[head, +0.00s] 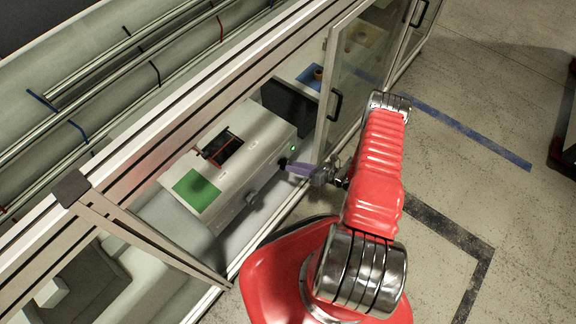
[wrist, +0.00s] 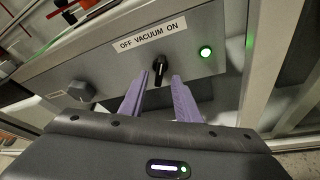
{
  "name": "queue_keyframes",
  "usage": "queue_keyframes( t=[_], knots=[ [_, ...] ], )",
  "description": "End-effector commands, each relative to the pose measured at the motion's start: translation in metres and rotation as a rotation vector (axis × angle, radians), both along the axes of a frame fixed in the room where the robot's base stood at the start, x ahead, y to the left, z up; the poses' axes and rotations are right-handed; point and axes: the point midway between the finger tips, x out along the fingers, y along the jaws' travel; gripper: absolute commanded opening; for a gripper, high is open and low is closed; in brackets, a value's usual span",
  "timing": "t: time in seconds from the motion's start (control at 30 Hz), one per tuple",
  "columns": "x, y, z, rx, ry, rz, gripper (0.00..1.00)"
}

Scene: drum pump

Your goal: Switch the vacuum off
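The black vacuum knob (wrist: 160,68) sits on the grey front panel under a white label (wrist: 150,37) reading OFF VACUUM ON. The knob looks slightly tilted, its top leaning toward the ON side. A green lamp (wrist: 206,52) to its right is lit; the lamp also shows in the head view (head: 293,149). My gripper (wrist: 160,78) has its two purple fingers apart, with the tips just short of or beside the knob. Whether they touch it I cannot tell. In the head view my gripper (head: 290,166) reaches the right end of the pale machine (head: 250,150).
Another dark knob (wrist: 82,91) sits left on the panel. A glass door (head: 350,90) stands open beside my arm, and a frame post (wrist: 270,60) is close on the right. A green square (head: 196,190) lies on the machine's top.

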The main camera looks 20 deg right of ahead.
Motion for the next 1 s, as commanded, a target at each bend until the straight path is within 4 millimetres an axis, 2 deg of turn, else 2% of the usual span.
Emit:
queue_keyframes(
  t=[0.3,0.67,1.0],
  knots=[
    [0.024,0.02,-0.011,0.0,0.001,0.001,0.3],
    [0.026,0.022,-0.012,0.0,0.0,0.0,0.3],
    [0.026,0.021,-0.012,0.0,0.0,0.0,0.06]
  ],
)
